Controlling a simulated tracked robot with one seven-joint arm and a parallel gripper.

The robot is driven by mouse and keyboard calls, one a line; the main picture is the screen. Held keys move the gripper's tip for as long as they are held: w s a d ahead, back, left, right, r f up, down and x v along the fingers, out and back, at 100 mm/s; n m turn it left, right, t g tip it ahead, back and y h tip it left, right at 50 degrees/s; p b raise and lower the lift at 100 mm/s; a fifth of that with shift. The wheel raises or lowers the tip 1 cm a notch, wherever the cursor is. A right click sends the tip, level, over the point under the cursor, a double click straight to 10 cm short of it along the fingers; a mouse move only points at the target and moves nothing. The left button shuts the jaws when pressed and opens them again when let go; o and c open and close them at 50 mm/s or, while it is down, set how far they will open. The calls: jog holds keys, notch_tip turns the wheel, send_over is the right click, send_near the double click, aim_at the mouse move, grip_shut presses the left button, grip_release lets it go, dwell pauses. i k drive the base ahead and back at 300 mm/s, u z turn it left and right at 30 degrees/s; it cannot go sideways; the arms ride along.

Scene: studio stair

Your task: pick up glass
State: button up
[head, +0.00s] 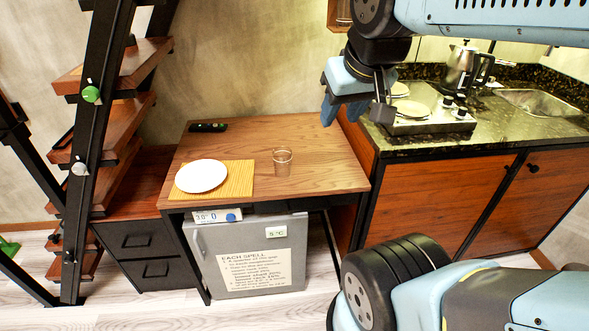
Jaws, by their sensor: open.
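The glass (282,159) is a small clear tumbler standing upright on the wooden table (325,165), right of the middle of the tabletop. My gripper (352,112) is in the upper right part of the head view. It is open, with nothing visible between its fingers. In the picture it is above and to the right of the glass, clearly apart from it. My arm and wrist hide part of the counter and wall behind.
A white plate (201,176) lies on a bamboo mat (240,180) left of the glass. A dark remote-like object (208,127) lies at the back. A small fridge (250,256) stands beneath the table. Right are a counter (545,128) with a kettle (461,72); left is a stair (125,68).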

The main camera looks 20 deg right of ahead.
aim_at(283, 164)
jog(key=z, duration=0.4)
jog(key=k, duration=0.9)
jog(key=z, duration=0.3)
jog(key=i, duration=1.2)
jog(key=z, duration=0.1)
